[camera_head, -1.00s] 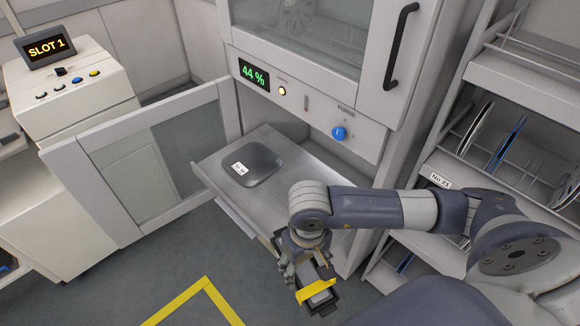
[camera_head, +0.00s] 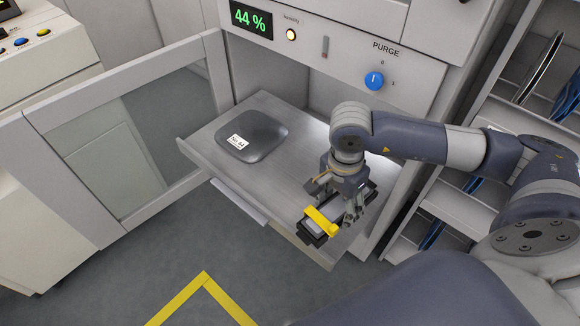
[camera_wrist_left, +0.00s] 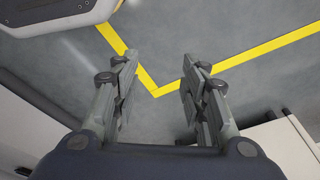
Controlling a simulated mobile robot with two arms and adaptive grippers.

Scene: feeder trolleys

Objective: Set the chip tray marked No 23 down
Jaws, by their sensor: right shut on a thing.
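My right gripper (camera_head: 343,203) is shut on a dark chip tray (camera_head: 316,238) with a yellow strip across it. The tray is over the right front part of the pulled-out metal shelf (camera_head: 284,191) of the cabinet. I cannot tell whether it touches the shelf, and no number can be read on it. A grey rounded pack (camera_head: 262,131) with a white label lies on the left part of the same shelf. My left gripper (camera_wrist_left: 158,77) shows in the left wrist view, open and empty above the floor.
The cabinet's glazed door (camera_head: 125,145) stands open on the left. The blue purge knob (camera_head: 374,81) and the humidity display (camera_head: 251,19) are above the shelf. A rack with reels (camera_head: 541,68) is on the right. Bare shelf lies between pack and tray.

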